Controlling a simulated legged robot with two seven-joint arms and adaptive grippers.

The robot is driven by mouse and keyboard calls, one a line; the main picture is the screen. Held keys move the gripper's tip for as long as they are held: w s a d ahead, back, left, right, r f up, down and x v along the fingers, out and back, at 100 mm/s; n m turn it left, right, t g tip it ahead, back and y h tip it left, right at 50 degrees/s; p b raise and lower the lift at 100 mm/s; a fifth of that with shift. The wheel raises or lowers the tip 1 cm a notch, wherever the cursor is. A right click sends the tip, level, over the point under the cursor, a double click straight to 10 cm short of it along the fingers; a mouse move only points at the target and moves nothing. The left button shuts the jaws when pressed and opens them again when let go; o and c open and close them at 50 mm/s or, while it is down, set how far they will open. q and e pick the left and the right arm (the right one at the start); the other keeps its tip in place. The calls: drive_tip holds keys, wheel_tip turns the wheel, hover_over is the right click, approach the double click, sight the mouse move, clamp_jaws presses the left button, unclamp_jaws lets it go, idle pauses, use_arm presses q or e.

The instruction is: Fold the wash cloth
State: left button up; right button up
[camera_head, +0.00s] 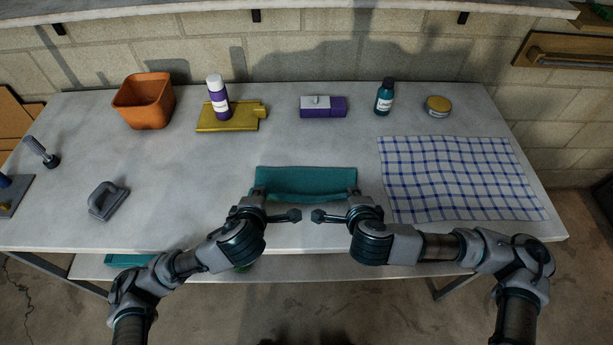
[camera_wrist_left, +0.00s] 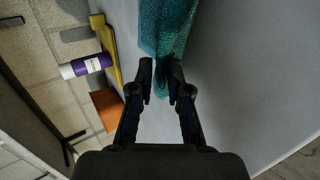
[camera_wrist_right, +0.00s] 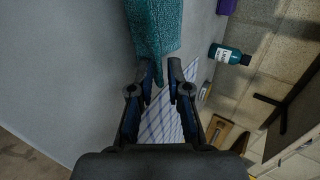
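The teal wash cloth (camera_head: 305,181) lies as a wide strip on the table, its front edge sagging slightly in the middle. My left gripper (camera_head: 285,205) is at its near left part, and my right gripper (camera_head: 328,206) is at its near right part, the two facing each other. In the left wrist view the fingers (camera_wrist_left: 161,76) stand apart, with a narrow bit of teal cloth between them. In the right wrist view the fingers (camera_wrist_right: 159,76) also stand apart around a narrow part of the cloth. The far fingers are partly hidden by the cloth. I see no firm pinch.
A blue-checked cloth (camera_head: 455,175) lies to the right. Along the back are an orange pot (camera_head: 146,102), a yellow board (camera_head: 245,117) with a purple-white bottle (camera_head: 217,98), a purple box (camera_head: 335,107), a teal bottle (camera_head: 384,97) and a jar (camera_head: 437,107). A grey tool (camera_head: 107,200) lies left.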

use_arm(q)
drive_tip(key=o, duration=0.4)
drive_tip(key=shift+c, duration=0.2)
use_arm(e)
drive_tip(key=o, duration=0.4)
drive_tip(key=shift+c, duration=0.2)
use_arm(q)
drive_tip(key=shift+s+r, duration=0.1)
drive_tip(key=shift+r, duration=0.2)
use_arm(e)
drive_tip(key=shift+s+r, duration=0.1)
drive_tip(key=shift+r, duration=0.2)
use_arm(q)
drive_tip(key=s+r, duration=0.6)
drive_tip(key=r, duration=0.2)
drive_tip(key=shift+r, duration=0.2)
use_arm(e)
drive_tip(key=s+r, duration=0.6)
drive_tip(key=r, duration=0.2)
drive_tip(key=shift+r, duration=0.25)
use_arm(q)
drive_tip(key=shift+w, duration=0.15)
use_arm(e)
drive_tip(key=shift+w, duration=0.15)
drive_tip(key=shift+f, duration=0.1)
